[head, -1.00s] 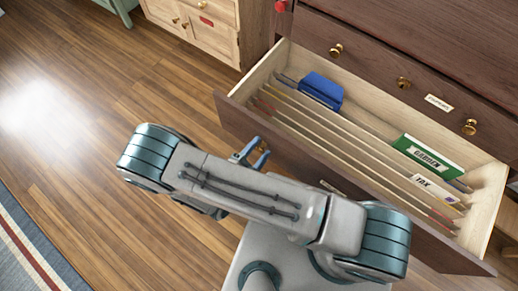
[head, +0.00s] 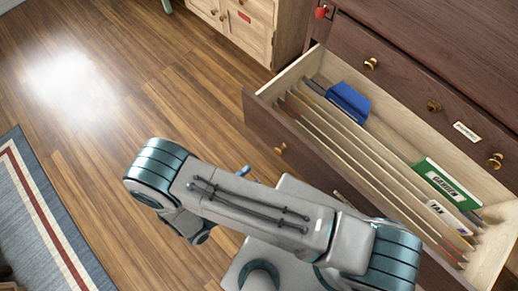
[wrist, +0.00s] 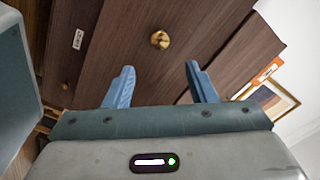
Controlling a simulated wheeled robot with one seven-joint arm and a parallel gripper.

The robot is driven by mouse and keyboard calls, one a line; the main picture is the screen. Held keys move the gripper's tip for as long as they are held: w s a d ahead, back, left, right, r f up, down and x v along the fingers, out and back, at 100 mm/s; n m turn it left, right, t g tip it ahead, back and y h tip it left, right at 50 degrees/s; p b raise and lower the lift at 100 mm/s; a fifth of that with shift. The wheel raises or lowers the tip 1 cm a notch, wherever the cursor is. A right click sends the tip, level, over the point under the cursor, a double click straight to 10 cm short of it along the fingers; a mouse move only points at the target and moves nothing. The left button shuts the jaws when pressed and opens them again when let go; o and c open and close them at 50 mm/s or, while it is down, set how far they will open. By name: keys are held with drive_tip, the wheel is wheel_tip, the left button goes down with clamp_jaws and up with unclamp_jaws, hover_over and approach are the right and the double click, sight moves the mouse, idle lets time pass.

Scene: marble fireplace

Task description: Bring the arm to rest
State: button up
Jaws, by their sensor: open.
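My gripper (wrist: 160,84) shows in the wrist view with its two blue fingers spread apart and nothing between them. Beyond it is the dark brown front of the chest (wrist: 205,30) with a round brass knob. In the head view my arm is folded across the lower middle, in front of the open drawer (head: 312,155). Only a small blue bit of the gripper (head: 246,173) shows there, behind the arm. The drawer holds several hanging folders, a blue item (head: 349,102) and a green "GARDEN" folder (head: 447,184).
The open drawer juts out from the dark chest (head: 410,60) on the right. A light wood cabinet (head: 245,30) stands at the top. A blue striped rug (head: 45,220) lies at the left. The wood floor between is clear.

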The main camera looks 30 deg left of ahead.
drive_tip(key=shift+s+a, duration=0.1)
drive_tip(key=shift+s, duration=0.4)
drive_tip(key=shift+w+r, duration=0.1)
